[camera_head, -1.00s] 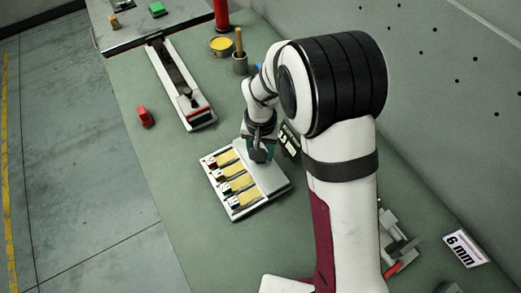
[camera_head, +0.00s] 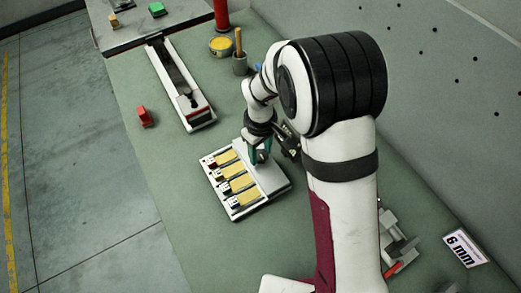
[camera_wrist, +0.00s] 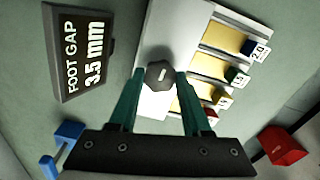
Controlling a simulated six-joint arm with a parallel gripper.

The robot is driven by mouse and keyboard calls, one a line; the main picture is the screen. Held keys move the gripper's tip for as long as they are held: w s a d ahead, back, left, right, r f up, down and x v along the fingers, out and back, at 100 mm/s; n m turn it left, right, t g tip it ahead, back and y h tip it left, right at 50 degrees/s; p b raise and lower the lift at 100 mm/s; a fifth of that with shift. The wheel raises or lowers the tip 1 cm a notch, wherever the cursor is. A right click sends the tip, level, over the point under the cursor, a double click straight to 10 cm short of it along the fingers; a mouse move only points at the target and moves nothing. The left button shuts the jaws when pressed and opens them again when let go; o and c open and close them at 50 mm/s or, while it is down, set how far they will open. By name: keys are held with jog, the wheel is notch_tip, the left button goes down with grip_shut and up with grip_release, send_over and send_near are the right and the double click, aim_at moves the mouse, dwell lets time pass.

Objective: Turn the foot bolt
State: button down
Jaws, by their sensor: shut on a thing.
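A dark, many-sided knob with a light mark, which I take to be the foot bolt (camera_wrist: 159,76), stands at the white plate's edge in the wrist view. My gripper (camera_wrist: 160,82) has its two green fingers on either side of it, shut on it. In the head view my gripper (camera_head: 260,157) is over the upper part of the white tray (camera_head: 268,180), and the knob is hard to make out there. A black display (camera_wrist: 82,52) reads "FOOT GAP 3.5 mm" and lies beside the plate.
The tray holds several yellow strips (camera_head: 240,183) with coloured, numbered ends. A long white channel (camera_head: 180,85) lies beyond it. A red block (camera_head: 146,117), a yellow tin (camera_head: 221,46) and a "6 mm" card (camera_head: 465,249) stand apart. The green bench left of the tray is clear.

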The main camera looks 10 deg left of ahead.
aim_at(261, 154)
jog(key=n, duration=0.3)
jog(key=shift+n, duration=2.1)
jog(key=shift+c, duration=1.8)
grip_release()
notch_tip(261, 154, up, 16)
